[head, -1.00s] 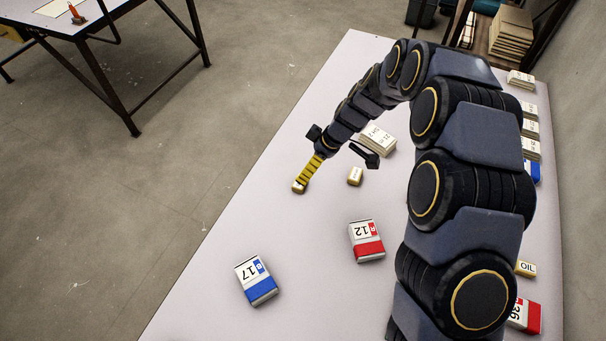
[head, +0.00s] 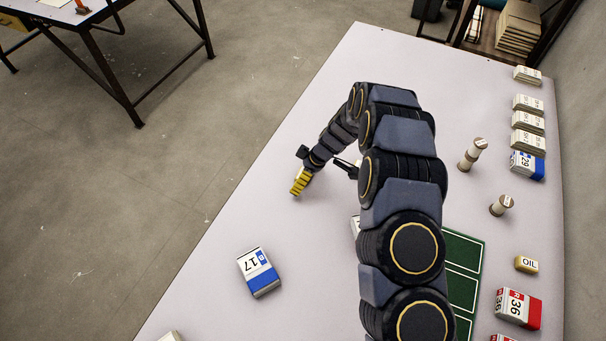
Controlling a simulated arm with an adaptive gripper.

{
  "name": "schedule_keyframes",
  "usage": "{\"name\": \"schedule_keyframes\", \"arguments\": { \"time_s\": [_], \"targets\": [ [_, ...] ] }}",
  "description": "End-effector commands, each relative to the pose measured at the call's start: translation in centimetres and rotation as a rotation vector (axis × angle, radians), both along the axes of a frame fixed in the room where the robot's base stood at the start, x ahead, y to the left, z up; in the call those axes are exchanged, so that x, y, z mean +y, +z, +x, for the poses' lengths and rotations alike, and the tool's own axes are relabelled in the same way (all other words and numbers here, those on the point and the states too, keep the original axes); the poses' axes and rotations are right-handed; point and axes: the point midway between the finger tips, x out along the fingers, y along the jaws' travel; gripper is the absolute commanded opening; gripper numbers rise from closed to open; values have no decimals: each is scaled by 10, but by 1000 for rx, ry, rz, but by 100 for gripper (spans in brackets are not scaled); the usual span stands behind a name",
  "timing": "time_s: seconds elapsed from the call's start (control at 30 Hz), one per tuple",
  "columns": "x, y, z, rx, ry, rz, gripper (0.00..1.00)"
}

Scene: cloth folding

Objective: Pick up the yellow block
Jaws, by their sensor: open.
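My gripper (head: 324,180) is open over the left side of the table. One finger, yellow and ribbed, points down near the left edge; the other, black, is partly behind my arm. I cannot tell whether a block lies at the yellow fingertip. A small yellow block marked OIL (head: 526,265) lies at the right side of the table, well away from my gripper. Any other small yellowish block near the gripper is hidden by my arm.
A blue-and-white box marked 17 (head: 258,271) lies front left. Red-and-white box 36 (head: 518,308), blue-and-white box 29 (head: 527,165) and pale stacks (head: 527,121) line the right.

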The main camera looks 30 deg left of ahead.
Motion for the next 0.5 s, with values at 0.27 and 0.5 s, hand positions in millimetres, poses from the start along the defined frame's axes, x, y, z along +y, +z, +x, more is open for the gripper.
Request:
{"name": "schedule_keyframes", "arguments": {
  "time_s": [0.27, 0.5],
  "targets": [
    [0, 1, 1, 0, -1, 1, 23],
    [0, 1, 1, -1, -2, 1, 23]
  ]
}}
